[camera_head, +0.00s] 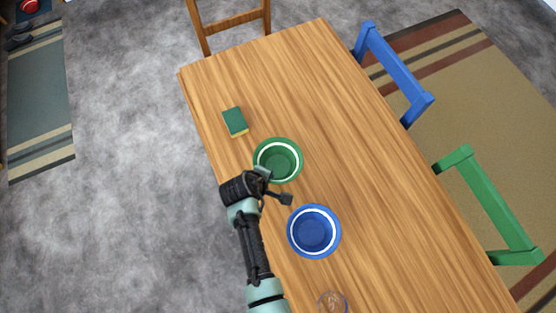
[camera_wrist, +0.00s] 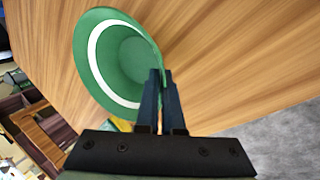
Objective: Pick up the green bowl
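The green bowl (camera_head: 279,161) with a white inner ring is near the left long edge of the wooden table. In the wrist view the bowl (camera_wrist: 126,55) fills the upper left, and its near rim meets my fingertips. My gripper (camera_head: 271,182) is at the bowl's lower edge in the head view. In the wrist view my gripper (camera_wrist: 162,78) has its two fingers close together, with the bowl's rim pinched at the tips. Whether the bowl touches the table is hard to tell.
A blue bowl (camera_head: 314,231) stands just below the green one. A green and yellow sponge (camera_head: 235,121) lies above left. A clear glass (camera_head: 332,302) is at the bottom. Blue (camera_head: 395,75) and green (camera_head: 487,205) chairs line the right side. The table's right half (camera_head: 370,170) is clear.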

